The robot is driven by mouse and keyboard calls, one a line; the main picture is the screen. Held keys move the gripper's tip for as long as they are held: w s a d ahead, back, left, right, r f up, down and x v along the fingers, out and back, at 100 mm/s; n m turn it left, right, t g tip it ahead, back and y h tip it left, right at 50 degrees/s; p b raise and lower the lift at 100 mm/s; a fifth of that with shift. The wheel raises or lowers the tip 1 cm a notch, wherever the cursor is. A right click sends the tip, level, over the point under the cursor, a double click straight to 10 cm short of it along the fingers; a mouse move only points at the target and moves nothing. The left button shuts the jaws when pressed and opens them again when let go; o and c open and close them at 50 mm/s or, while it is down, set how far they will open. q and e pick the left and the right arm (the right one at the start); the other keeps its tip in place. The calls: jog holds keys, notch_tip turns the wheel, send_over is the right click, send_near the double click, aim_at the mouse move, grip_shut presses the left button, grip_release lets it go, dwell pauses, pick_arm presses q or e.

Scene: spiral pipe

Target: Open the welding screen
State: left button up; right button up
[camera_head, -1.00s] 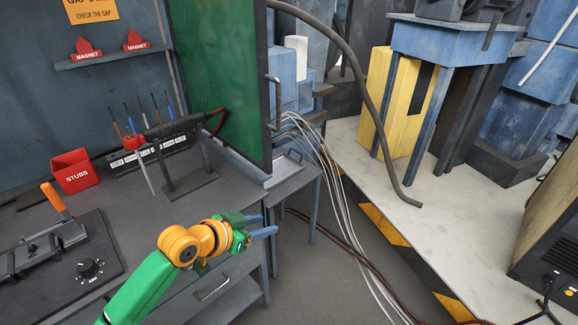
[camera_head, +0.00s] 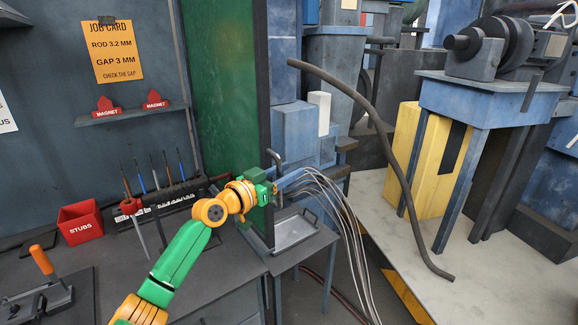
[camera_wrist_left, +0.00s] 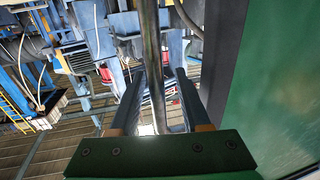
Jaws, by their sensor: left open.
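The welding screen (camera_head: 222,90) is a tall green panel with a dark frame, standing at the right end of the bench. Its green face also shows at the right of the left wrist view (camera_wrist_left: 285,90). A grey upright handle (camera_head: 277,158) is on the frame's right edge, its lower part hidden by my gripper. My left gripper (camera_head: 292,181) is at the handle, its fingers pointing right past the frame. In the left wrist view the fingers are apart, and a grey bar (camera_wrist_left: 152,75) that looks like the handle runs between them. My right gripper is not in view.
A metal tray (camera_head: 295,232) lies below the screen's edge. Pale cables (camera_head: 345,235) hang beside the bench, and a thick dark hose (camera_head: 385,130) bends down on the right. A red stubs bin (camera_head: 80,222) and a rod rack (camera_head: 170,195) stand on the bench at left.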

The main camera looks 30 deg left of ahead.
pick_arm(q)
jog(key=shift+w, duration=0.15)
jog(key=shift+c, duration=0.9)
jog(key=shift+s, duration=0.2)
grip_shut()
jog(key=shift+r, duration=0.1)
